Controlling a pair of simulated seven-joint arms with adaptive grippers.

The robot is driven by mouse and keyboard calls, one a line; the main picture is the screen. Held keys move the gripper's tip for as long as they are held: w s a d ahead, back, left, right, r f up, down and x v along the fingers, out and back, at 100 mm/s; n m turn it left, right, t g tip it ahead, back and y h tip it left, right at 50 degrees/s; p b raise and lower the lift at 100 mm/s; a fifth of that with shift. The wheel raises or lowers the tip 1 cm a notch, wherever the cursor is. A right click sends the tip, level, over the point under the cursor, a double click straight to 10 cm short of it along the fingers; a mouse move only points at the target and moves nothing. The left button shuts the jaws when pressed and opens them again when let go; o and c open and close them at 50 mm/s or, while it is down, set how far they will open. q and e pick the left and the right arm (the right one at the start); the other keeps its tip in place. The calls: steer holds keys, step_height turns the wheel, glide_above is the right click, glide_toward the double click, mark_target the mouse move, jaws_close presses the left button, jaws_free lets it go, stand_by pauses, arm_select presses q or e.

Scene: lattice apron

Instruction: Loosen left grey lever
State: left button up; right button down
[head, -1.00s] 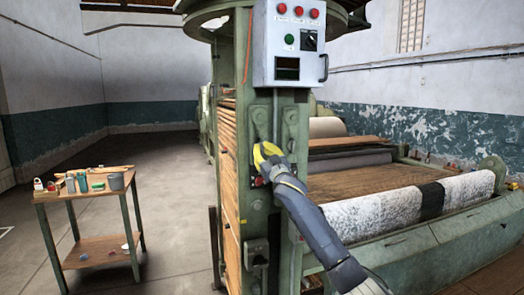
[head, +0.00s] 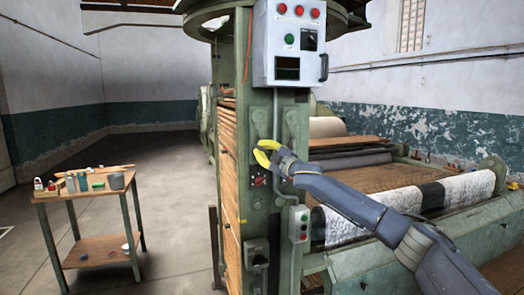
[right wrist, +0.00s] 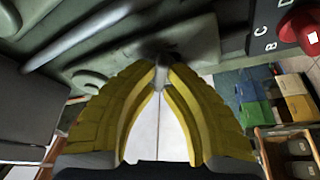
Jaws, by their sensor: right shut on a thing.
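My right gripper (head: 261,153), with yellow fingers, is at the front of the green machine post, below the control box. In the right wrist view, its fingertips (right wrist: 162,73) are closed around the end of a slim grey lever (right wrist: 161,76). Most of the lever is hidden by the fingers, and in the head view I cannot make it out clearly. The mounting plate (head: 260,118) on the left side of the post shows above the gripper. My left gripper is in neither view.
The grey control box (head: 289,45) with red and green buttons hangs above. A red knob (right wrist: 306,32) beside letter marks is close to the gripper. A small button box (head: 299,222) sits below my right arm. A wooden table (head: 85,192) with containers stands at left.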

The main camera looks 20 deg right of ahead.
steer(key=shift+n, duration=0.6)
steer(key=c, duration=1.5)
jaws_free()
steer(key=shift+o, duration=0.2)
steer(key=v, duration=1.2)
steer(key=shift+r, duration=0.2)
steer(key=shift+d, duration=0.15)
steer(key=shift+f, duration=0.1)
